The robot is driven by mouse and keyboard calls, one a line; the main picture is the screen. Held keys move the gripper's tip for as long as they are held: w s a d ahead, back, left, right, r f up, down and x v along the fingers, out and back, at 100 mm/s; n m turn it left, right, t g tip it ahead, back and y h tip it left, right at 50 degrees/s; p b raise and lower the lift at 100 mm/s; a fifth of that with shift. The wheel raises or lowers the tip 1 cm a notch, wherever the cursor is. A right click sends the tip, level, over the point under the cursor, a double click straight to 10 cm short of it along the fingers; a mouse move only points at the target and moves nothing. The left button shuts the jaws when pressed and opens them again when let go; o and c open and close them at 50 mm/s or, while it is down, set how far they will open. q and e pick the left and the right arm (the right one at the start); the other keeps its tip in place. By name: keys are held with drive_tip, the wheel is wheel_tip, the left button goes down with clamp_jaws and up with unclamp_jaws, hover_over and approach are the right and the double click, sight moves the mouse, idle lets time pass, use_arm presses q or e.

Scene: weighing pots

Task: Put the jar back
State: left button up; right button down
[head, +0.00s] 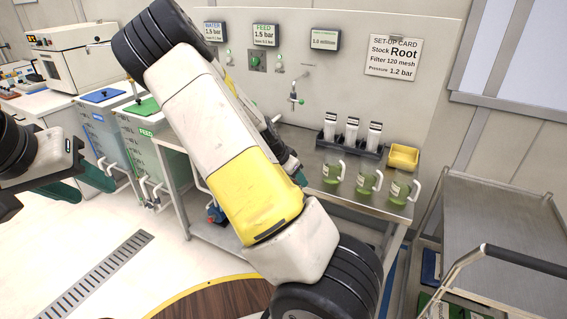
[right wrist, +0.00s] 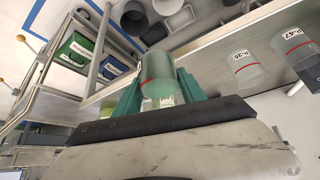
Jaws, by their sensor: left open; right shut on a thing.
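In the right wrist view my right gripper (right wrist: 160,85) is shut on a translucent green jar (right wrist: 156,64) with a red line around it and a white label. The green fingers press on both sides of it. My left gripper (head: 97,188) is open and empty at the left.
A dark rack (head: 350,148) with three white-topped cylinders and a yellow tray (head: 403,158) stand behind the jars. A metal trolley (head: 503,210) is at the right. Tanks with a blue lid (head: 103,95) and a green lid (head: 141,107) stand at the left.

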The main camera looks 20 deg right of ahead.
drive_tip(key=shift+w+d+f, duration=0.1)
drive_tip(key=shift+w+d, duration=0.1)
drive_tip(key=shift+d, duration=0.05)
drive_tip(key=w+d, duration=0.3)
drive_tip(key=w, duration=0.1)
drive_tip(key=w+d+f, duration=0.1)
drive_tip(key=w+d, duration=0.1)
drive_tip(key=w, duration=0.2)
drive_tip(key=w+d, duration=0.3)
drive_tip(key=w, duration=0.1)
drive_tip(key=shift+w+d+f, duration=0.2)
drive_tip(key=shift+w+d, duration=0.1)
drive_tip(key=shift+w, duration=0.05)
drive_tip(key=shift+f, duration=1.8)
drive_tip(key=c, duration=0.7)
unclamp_jaws()
drive_tip(key=shift+f, duration=0.1)
drive_tip(key=shift+o, duration=0.2)
